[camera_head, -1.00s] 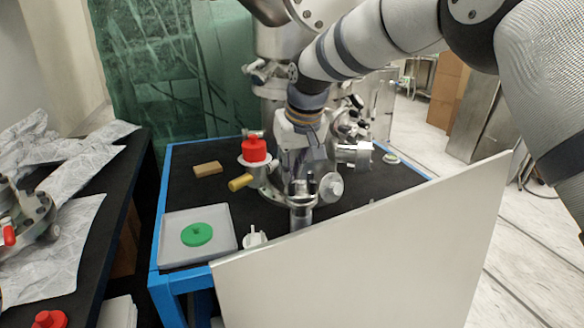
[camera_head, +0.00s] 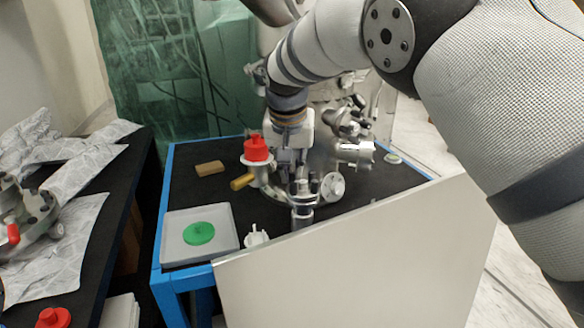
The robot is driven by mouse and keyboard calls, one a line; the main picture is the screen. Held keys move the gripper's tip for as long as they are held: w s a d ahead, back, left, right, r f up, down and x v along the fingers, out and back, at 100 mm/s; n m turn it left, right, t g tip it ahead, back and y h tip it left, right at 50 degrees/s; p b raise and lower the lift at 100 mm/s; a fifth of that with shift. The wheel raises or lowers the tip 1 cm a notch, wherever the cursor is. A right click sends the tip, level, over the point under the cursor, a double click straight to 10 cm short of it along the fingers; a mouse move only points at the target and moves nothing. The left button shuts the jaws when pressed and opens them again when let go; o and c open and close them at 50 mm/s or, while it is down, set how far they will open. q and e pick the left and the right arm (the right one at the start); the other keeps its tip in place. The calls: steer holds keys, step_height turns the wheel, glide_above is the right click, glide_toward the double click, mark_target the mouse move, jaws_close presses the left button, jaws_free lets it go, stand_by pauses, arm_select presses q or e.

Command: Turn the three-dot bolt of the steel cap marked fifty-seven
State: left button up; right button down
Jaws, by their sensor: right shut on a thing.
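A steel vacuum assembly (camera_head: 270,187) with several flanged ports stands on the black-topped table. My right gripper (camera_head: 290,168) points down into its middle, between the port with the red cap (camera_head: 256,148) and the round steel flange (camera_head: 332,186). It is shut on a small part there, which the fingers and ports hide. A short steel port (camera_head: 302,212) with dark upright bolts stands just in front of the gripper. The number fifty-seven and the three dots are too small to make out. My left gripper is not in view.
A grey tray (camera_head: 172,252) with a green disc (camera_head: 199,233) lies at the table's front left. A tan block (camera_head: 209,168) lies behind it. A pale panel (camera_head: 370,262) stands along the front edge. A side bench (camera_head: 95,230) is at left.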

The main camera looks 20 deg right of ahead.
stand_by(0.3)
steer(key=c, duration=1.9)
jaws_free()
steer(key=v, duration=1.2)
